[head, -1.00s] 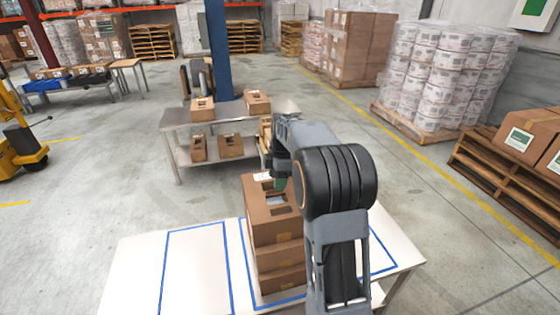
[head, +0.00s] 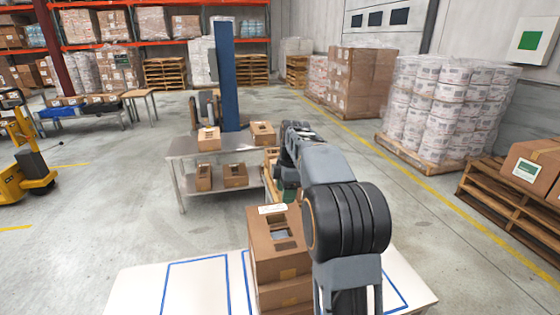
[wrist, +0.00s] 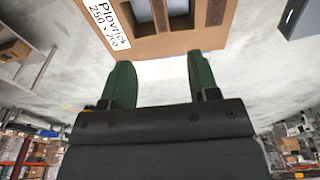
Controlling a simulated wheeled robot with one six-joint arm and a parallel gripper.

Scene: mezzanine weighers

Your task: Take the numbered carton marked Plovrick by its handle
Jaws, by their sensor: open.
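The carton marked Plovrick (head: 264,250) is brown, with a white label on top and dark openings with a strip between them. It tops a stack on the white table. In the wrist view the carton (wrist: 110,10) fills the upper edge, its label (wrist: 103,22) reading "Plovrick 250 x 200". The handle is only partly visible there, cut off by the frame edge. My gripper (wrist: 158,64) has two green fingers, spread apart with nothing between them, at the carton's edge. In the head view my gripper (head: 286,190) is near the carton's far edge, partly hidden by my arm.
The white table (head: 135,292) has blue taped outlines, with bare surface left of the stack. Beyond stands a metal table (head: 180,150) with several cartons on two levels, and a blue post (head: 227,75). Loaded pallets stand right. Open floor lies left.

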